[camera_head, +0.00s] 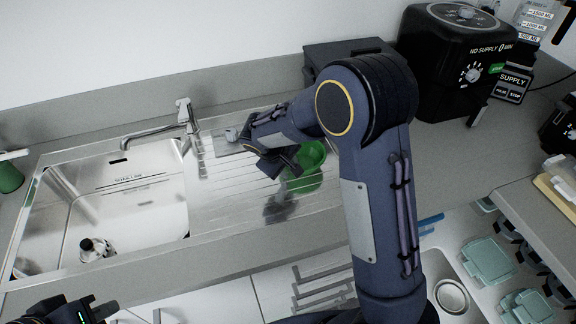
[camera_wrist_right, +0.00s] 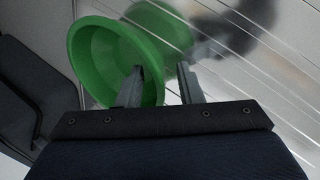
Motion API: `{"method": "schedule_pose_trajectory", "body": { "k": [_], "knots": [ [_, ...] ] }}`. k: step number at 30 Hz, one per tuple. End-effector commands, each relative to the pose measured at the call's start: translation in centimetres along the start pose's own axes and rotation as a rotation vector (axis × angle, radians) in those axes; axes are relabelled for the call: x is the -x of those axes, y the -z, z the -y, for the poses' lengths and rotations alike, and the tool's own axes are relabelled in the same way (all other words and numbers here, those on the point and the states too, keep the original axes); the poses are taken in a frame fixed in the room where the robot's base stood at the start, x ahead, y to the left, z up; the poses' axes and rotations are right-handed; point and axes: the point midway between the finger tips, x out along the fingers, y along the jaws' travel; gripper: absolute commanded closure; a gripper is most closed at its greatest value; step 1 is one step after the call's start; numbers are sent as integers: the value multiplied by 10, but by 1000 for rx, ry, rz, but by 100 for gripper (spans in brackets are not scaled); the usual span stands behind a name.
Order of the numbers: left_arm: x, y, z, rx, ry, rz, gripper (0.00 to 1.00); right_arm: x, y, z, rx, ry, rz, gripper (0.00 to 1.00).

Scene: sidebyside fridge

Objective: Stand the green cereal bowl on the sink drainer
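The green cereal bowl (camera_head: 312,155) is at the right end of the metal sink drainer (camera_head: 235,195), tilted, with a green reflection below it; I cannot tell whether it touches the drainer. In the right wrist view the bowl (camera_wrist_right: 112,62) shows its hollow side. My right gripper (camera_wrist_right: 165,85) is open there, one finger over the bowl's inside and the other outside its rim, with a gap between them. My left gripper (camera_head: 105,310) is at the bottom left, partly cut off, away from the bowl.
The sink basin (camera_head: 125,205) and tap (camera_head: 183,115) are left of the drainer. A black appliance (camera_head: 455,60) stands on the counter at the back right, with a dark box (camera_head: 345,50) beside it. An open drawer with containers (camera_head: 487,260) is at the lower right.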

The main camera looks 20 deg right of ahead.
Motion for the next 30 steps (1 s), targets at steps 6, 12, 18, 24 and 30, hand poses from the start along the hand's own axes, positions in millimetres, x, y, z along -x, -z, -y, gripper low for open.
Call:
{"method": "schedule_pose_trajectory", "body": {
  "k": [6,12,18,24,30],
  "knots": [
    [1,1,0,0,0,0,100,12,1,-1,0,0,-3,67],
    [-3,-2,1,0,0,0,100,52,2,-1,-2,0,-8,67],
    [-6,-3,3,0,0,0,100,94,1,-1,-1,1,-6,67],
    [-7,-4,3,0,0,0,100,118,1,-1,0,0,-2,67],
    [-7,-4,3,0,0,0,100,123,-2,-2,-4,8,-1,67]
  ]
}}
